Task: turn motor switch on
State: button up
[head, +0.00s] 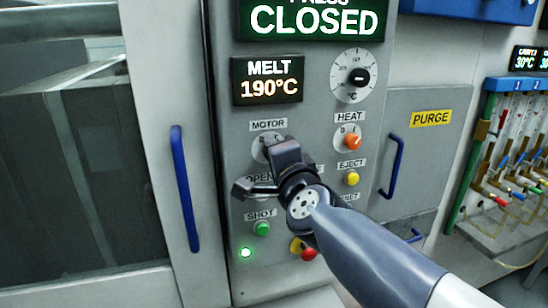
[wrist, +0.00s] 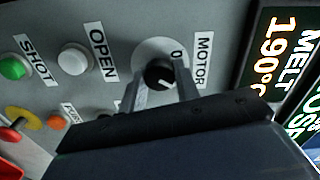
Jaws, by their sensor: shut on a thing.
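The motor switch, a black knob (wrist: 158,73) on a light round plate (wrist: 153,50), sits beside the MOTOR label in the wrist view. A "0" mark shows on the plate. My gripper (wrist: 161,84) has one finger on each side of the knob and is shut on it. The lower part of the knob is partly hidden by my gripper, and I cannot tell surely which mark it points to. In the head view my gripper (head: 272,165) covers the knob, and only part of its plate (head: 258,150) shows below the MOTOR label (head: 268,125).
On the panel, the heat knob (head: 353,142), yellow eject button (head: 351,178) and green shot button (head: 262,229) stand near. A green lamp (head: 246,253) is lit. Displays read CLOSED and MELT 190°C. Blue door handles (head: 185,190) stick out to either side.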

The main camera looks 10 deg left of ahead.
jog(key=shift+f, duration=0.1)
dwell(0.4)
jog(key=o, duration=1)
jog(key=shift+c, duration=0.2)
jog(key=p+v, duration=0.3)
jog(key=v, duration=0.7)
jog(key=shift+s+d, duration=0.25)
jog(key=shift+s, duration=0.1)
